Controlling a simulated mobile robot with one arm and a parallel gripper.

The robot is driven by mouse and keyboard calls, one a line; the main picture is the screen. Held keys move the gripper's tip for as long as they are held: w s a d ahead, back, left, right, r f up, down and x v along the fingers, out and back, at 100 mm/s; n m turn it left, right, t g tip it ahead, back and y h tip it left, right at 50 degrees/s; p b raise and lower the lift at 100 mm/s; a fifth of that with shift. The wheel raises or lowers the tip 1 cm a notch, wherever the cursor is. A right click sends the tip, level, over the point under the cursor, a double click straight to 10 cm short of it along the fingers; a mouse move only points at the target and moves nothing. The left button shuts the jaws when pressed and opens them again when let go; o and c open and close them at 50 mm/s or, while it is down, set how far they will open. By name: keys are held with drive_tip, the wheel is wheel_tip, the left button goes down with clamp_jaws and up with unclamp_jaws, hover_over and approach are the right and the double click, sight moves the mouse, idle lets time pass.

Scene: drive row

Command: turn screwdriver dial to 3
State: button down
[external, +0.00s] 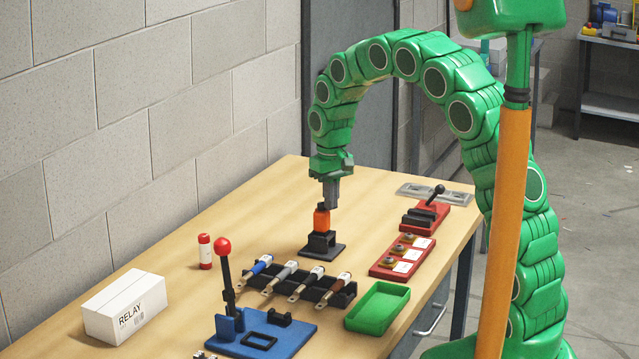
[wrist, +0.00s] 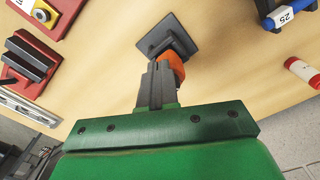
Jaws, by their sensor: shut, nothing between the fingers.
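An orange tool (external: 321,219), likely the screwdriver, stands upright in a black stand (external: 322,249) in the middle of the bench. I cannot make out a dial or its numbers on it. My gripper (external: 331,203) points down right at the tool's top, its fingers together. In the wrist view my gripper (wrist: 157,72) covers part of the orange tool (wrist: 175,68), and the black stand's base plate (wrist: 165,38) shows beyond. The fingers hold nothing; whether they touch the tool I cannot tell.
A black rack (external: 330,292) with several labelled tools stands in front, near a blue lever press (external: 262,335) and a green tray (external: 377,308). Red fixtures (external: 402,256) line the right edge. A red-and-white cylinder (external: 205,252) and a white RELAY box (external: 125,307) stand left.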

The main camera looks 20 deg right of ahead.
drive_tip(key=shift+w+a, duration=0.4)
drive_tip(key=shift+w, duration=0.1)
idle(1.0)
drive_tip(key=shift+s+a, duration=0.15)
drive_tip(key=shift+a, duration=0.3)
idle(0.7)
drive_tip(key=shift+s, duration=0.15)
drive_tip(key=shift+s, duration=0.25)
drive_tip(key=shift+r, duration=3.05)
drive_tip(key=shift+w, duration=0.1)
drive_tip(key=shift+w+a+r+g, duration=0.1)
drive_tip(key=shift+w+a+g, duration=0.05)
drive_tip(key=shift+w+g, duration=0.2)
drive_tip(key=shift+w+r+g+h, duration=0.25)
drive_tip(key=shift+w, duration=0.25)
drive_tip(key=shift+w+r+g+h, duration=0.2)
drive_tip(key=shift+w+h, duration=0.05)
drive_tip(key=shift+w, duration=0.25)
drive_tip(key=shift+f, duration=0.1)
